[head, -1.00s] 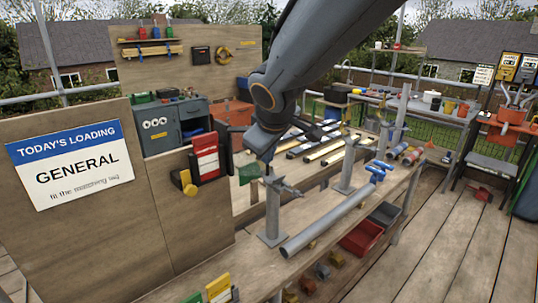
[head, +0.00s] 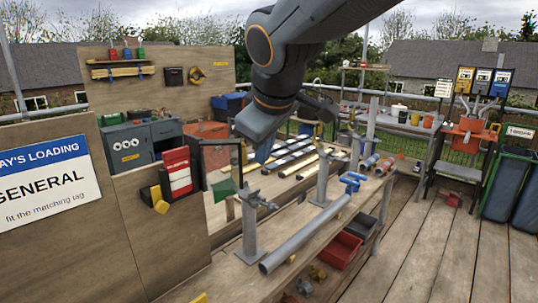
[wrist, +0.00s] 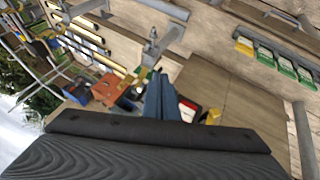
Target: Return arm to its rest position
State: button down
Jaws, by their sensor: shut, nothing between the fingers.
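My gripper (head: 263,152) is at the end of my dark grey arm, mostly hidden behind the arm's lower part in the head view. In the wrist view its blue fingers (wrist: 160,98) are closed together with nothing between them. The arm (head: 300,45) is folded, coming in from the top. The gripper is above and behind the workbench, apart from the vise-like stand (head: 250,225) below it. A grey pipe (head: 305,235) lies along the bench, clear of the gripper.
A wooden panel with a "GENERAL" sign (head: 45,185) stands at left. A red box (head: 340,250) sits under the bench's front. The plank deck (head: 440,255) at right is largely clear.

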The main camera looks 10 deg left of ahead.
jog(key=d+f+m+g+h, duration=0.25)
jog(key=d+f+m, duration=0.35)
jog(key=d+f, duration=0.9)
jog(key=s+d+f+m+g, duration=0.3)
jog(key=s+d+f+m, duration=0.3)
jog(key=s+d+f, duration=0.3)
notch_tip(320, 180, down, 2)
jog(key=d, duration=0.3)
jog(key=shift+s+f+m+b, duration=0.25)
jog(key=shift+s+m+b, duration=0.05)
jog(key=shift+b, duration=0.1)
